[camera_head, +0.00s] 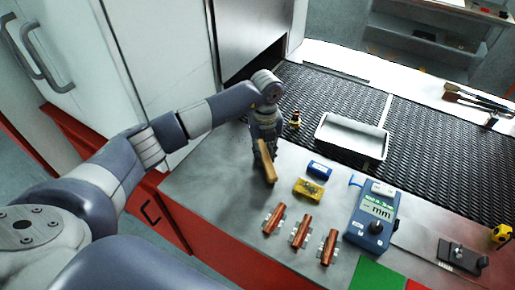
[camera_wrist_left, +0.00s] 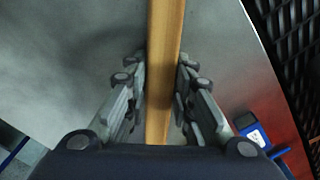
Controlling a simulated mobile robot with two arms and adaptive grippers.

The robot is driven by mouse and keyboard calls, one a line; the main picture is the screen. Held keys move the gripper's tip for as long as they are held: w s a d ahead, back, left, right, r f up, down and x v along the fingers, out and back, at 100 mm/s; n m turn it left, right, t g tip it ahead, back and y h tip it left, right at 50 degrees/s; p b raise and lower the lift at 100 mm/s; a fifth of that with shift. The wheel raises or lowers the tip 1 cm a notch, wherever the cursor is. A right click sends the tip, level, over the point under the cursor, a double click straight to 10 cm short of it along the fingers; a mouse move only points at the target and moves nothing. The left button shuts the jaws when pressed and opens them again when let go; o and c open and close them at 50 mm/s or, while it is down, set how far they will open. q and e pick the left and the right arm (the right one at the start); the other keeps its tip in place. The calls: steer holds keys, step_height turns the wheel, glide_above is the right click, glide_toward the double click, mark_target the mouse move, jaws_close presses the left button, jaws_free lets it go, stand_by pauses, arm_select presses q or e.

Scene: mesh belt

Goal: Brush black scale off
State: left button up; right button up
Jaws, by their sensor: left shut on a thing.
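My left gripper (camera_head: 264,143) is shut on a wooden handle (camera_head: 267,168), which slants down over the left part of the grey metal worktop (camera_head: 215,172). In the left wrist view the pale wooden handle (camera_wrist_left: 165,60) runs between the two fingers of the left gripper (camera_wrist_left: 163,95). Bristles are not visible. Three copper-coloured pieces (camera_head: 301,232) lie in a row in small metal holders near the front of the worktop, apart from the gripper. Black scale cannot be made out at this size. My right gripper is not in view.
A dark mesh belt (camera_head: 435,160) runs behind the worktop with a grey tray (camera_head: 352,136) on it. A blue block (camera_head: 320,168), a yellow box (camera_head: 309,188) and a blue gauge (camera_head: 373,218) stand right of the gripper. Brushes (camera_head: 478,100) lie on the far ledge.

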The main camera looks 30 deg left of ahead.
mark_target(238, 141)
arm_select(q)
steer(key=shift+s+d+f, duration=0.1)
steer(key=shift+d, duration=0.5)
steer(key=shift+w+b, duration=0.3)
steer(key=shift+b, duration=0.05)
steer(key=shift+w+a, duration=0.1)
steer(key=shift+w, duration=0.2)
steer(key=shift+w+a+b, duration=0.2)
steer(key=shift+a+b, duration=0.15)
steer(key=shift+a, duration=1.65)
steer(key=shift+w+a+b, duration=0.15)
steer(key=shift+a+b, duration=0.15)
steer(key=shift+a, duration=1.7)
steer(key=shift+w+a+b, duration=0.1)
steer(key=shift+a+b, duration=0.45)
steer(key=shift+a, duration=1.35)
steer(key=shift+w, duration=0.6)
steer(key=shift+s+d+p, duration=0.2)
steer(key=shift+d+p, duration=0.05)
steer(key=shift+d, duration=1.25)
steer(key=shift+s+d+p, duration=0.2)
steer(key=shift+d+p, duration=0.05)
steer(key=shift+d, duration=1.25)
steer(key=shift+s+d+p, duration=0.15)
steer(key=shift+d+p, duration=0.2)
steer(key=shift+d, duration=2.75)
